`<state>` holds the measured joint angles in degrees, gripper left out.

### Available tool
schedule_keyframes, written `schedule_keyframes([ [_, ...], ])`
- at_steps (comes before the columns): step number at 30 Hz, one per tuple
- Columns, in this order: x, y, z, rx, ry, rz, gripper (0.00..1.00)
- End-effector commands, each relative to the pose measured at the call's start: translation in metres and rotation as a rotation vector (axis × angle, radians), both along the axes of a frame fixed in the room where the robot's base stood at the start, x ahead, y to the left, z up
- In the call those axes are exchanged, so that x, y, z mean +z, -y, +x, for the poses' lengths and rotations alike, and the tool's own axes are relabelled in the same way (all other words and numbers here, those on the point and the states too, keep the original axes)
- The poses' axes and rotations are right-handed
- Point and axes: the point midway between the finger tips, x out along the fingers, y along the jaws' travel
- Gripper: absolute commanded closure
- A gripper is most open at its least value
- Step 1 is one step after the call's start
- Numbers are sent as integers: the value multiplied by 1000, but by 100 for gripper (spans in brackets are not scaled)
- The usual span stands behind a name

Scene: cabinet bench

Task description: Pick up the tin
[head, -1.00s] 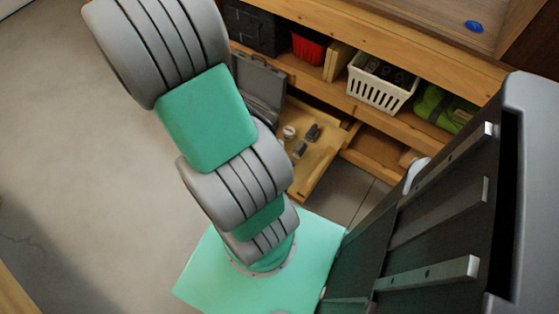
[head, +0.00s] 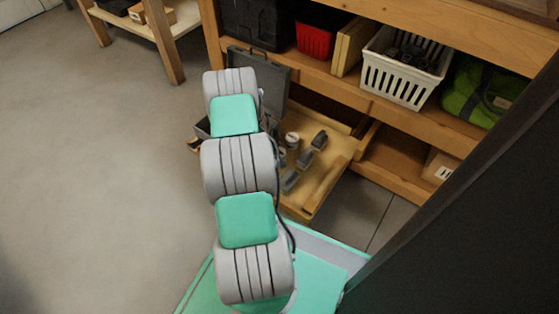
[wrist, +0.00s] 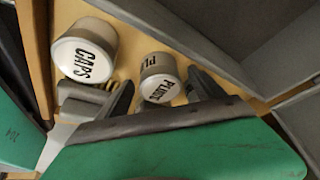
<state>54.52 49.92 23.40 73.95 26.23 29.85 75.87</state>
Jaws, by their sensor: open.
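In the wrist view, two tins with white lids stand in the wooden drawer. The tin marked CAPS (wrist: 85,55) is at the upper left; the tin marked PLUGS (wrist: 159,80) is nearer the middle. My gripper (wrist: 152,95) is open, its dark grey fingers low in the wrist view, one on each side of the PLUGS tin's lower part as seen. I cannot tell whether they touch it. In the head view one white-lidded tin (head: 292,140) shows beside my arm; its label is unreadable. My arm hides the gripper there.
The pulled-out drawer (head: 326,188) also holds several dark grey pieces (head: 305,158). An open grey case (head: 262,80) stands at its left. A white basket (head: 396,86) and a red bin (head: 315,42) sit on the shelf above. Floor at left is clear.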

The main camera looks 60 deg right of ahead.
Motion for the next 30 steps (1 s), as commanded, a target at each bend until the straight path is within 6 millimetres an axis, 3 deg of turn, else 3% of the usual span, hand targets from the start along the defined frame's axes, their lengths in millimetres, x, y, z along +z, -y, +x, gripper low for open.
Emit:
schedule_keyframes([
  [1,-9,1,-2,0,0,0,23],
  [8,-7,2,-2,2,1,0,24],
  [30,-7,2,-2,3,1,1,84],
])
